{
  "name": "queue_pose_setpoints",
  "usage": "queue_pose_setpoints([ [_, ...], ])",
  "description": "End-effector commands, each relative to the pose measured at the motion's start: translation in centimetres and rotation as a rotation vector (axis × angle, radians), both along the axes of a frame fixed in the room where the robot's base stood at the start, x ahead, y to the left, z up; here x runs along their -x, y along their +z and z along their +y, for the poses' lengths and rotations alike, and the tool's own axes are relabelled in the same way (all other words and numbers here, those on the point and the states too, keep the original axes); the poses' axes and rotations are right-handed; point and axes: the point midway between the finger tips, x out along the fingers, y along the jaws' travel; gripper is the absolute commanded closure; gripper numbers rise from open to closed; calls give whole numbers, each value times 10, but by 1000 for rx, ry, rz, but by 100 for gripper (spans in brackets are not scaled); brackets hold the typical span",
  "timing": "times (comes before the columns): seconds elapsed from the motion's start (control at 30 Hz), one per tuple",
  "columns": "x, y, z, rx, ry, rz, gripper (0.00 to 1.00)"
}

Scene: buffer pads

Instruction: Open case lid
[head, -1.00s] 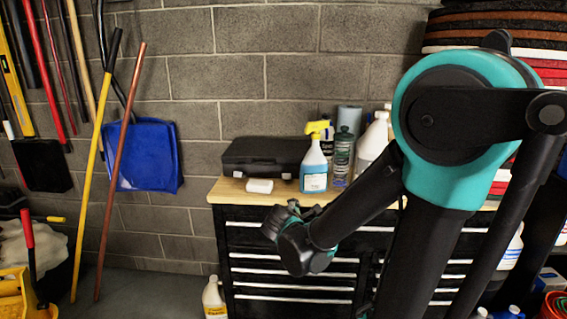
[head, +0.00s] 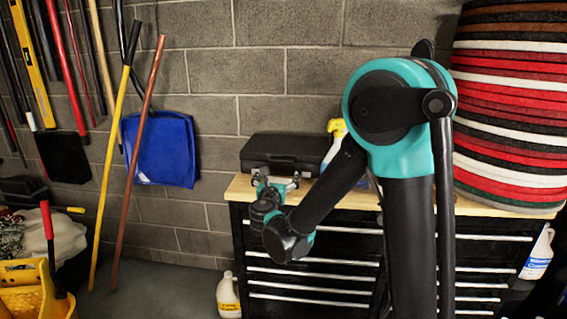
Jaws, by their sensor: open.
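The case (head: 285,150) is black and sits with its lid shut on the wooden top of the tool chest, near the wall. My gripper (head: 277,179) is open in front of the case, at about the height of the worktop. The front lower part of the case is partly hidden behind my gripper. I cannot tell from this view whether the fingers touch the case.
A spray bottle (head: 335,135) with a yellow head stands right of the case, mostly hidden by my arm. The wooden top (head: 240,189) is bare at its left end. Stacked round pads (head: 510,110) stand at the right. A jug (head: 228,296) is on the floor.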

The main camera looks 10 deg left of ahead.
Motion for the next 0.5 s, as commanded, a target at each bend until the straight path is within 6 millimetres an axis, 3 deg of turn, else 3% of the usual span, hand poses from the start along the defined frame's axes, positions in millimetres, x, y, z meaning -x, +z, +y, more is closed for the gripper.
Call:
queue_pose_setpoints([
  [0.3, -65, 0, -4, -1, -4, 1, 3],
  [0.5, -97, 0, -4, -2, -2, 1, 3],
])
